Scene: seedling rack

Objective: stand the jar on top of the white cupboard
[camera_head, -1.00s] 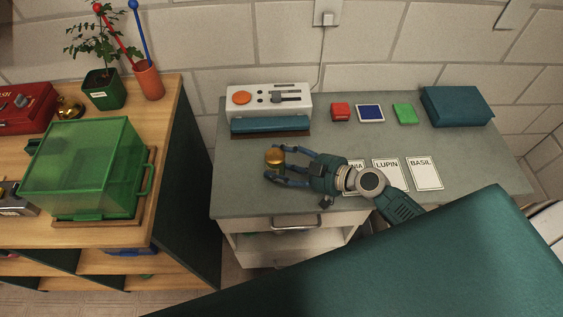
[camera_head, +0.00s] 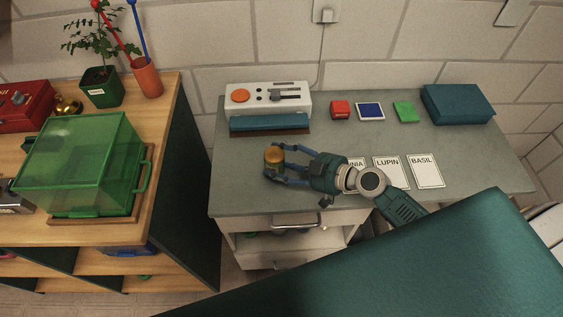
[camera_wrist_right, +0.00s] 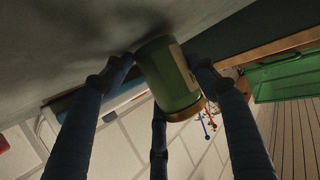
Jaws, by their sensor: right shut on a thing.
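The jar (camera_head: 274,157) has a gold lid and stands upright between the fingers of my right gripper (camera_head: 276,163). In the right wrist view the jar (camera_wrist_right: 172,78) is green with a pale label, and the fingers are closed around it. The white cupboard (camera_head: 242,245) has a grey top (camera_head: 236,181), and the jar is over the left front part of that top. The jar's base is close to the top in the wrist view; I cannot tell whether it touches. My left gripper is not in view.
A white device with an orange knob (camera_head: 240,96) stands behind the jar. Seed cards (camera_head: 389,172), small coloured blocks (camera_head: 404,111) and a teal box (camera_head: 457,104) lie to the right. A wooden bench with a green clear box (camera_head: 82,165) is at the left.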

